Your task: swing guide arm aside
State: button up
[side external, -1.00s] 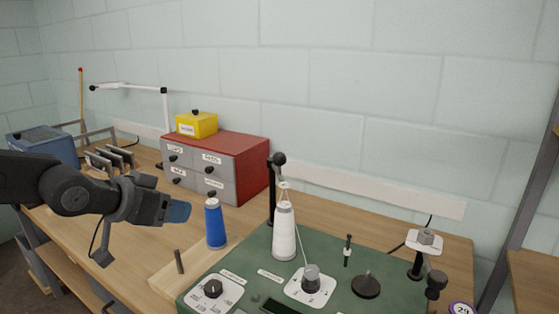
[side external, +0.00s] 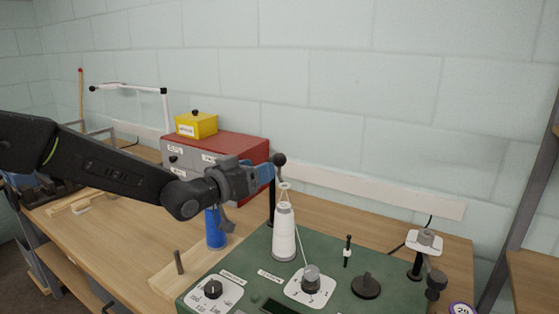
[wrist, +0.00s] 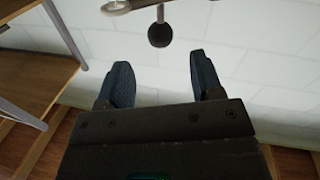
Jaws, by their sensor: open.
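The guide arm's dark ball knob (side external: 279,159) tops a black post (side external: 272,205) at the back of the green machine. The arm's pale eyelet end (side external: 285,185) sits above a white thread cone (side external: 284,235), with thread running through it. My gripper (side external: 266,170) is just left of the knob, fingers pointing at it. In the wrist view the fingers (wrist: 160,80) are apart with nothing between them. The ball knob (wrist: 160,35) lies just beyond the tips, centred between them. The grey guide arm (wrist: 125,5) is partly cut off at the top edge.
A blue spool (side external: 215,228) stands below my gripper, partly hidden. The red drawer cabinet (side external: 235,145) with a yellow box (side external: 197,125) is behind my gripper. The green machine top (side external: 335,265) carries dials, a thin black post (side external: 348,250) and a dark cone (side external: 366,286).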

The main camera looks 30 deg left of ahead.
aim_at(280, 160)
jog(key=w, duration=0.2)
jog(key=w+d, duration=0.1)
jog(key=w, duration=0.4)
jog(key=shift+w+d, duration=0.25)
jog(key=shift+w, duration=0.05)
jog(key=shift+c, duration=0.3)
grip_shut()
